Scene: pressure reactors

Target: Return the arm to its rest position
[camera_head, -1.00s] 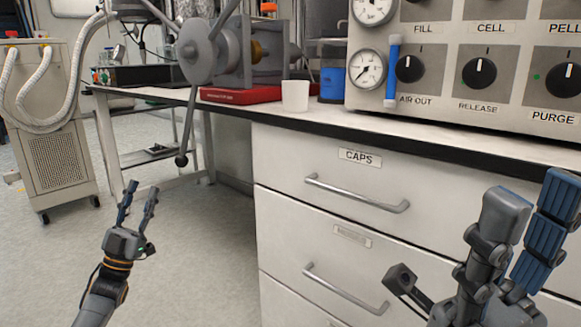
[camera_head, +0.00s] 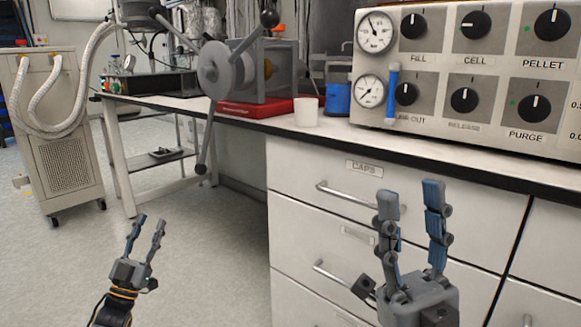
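My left gripper (camera_head: 147,229) is at the lower left, over the floor, its two blue-padded fingers pointing up and spread apart with nothing between them. My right gripper (camera_head: 411,192) is at the lower right, in front of the white drawer cabinet. Its fingers also point up, stand apart and hold nothing.
A bench (camera_head: 440,158) with drawers carries a control panel (camera_head: 437,93) with knobs and gauges, a white cup (camera_head: 306,112), a blue-filled container (camera_head: 338,98) and a press with a spoked wheel (camera_head: 222,70). A cabinet with hoses (camera_head: 62,165) stands left. Floor between is open.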

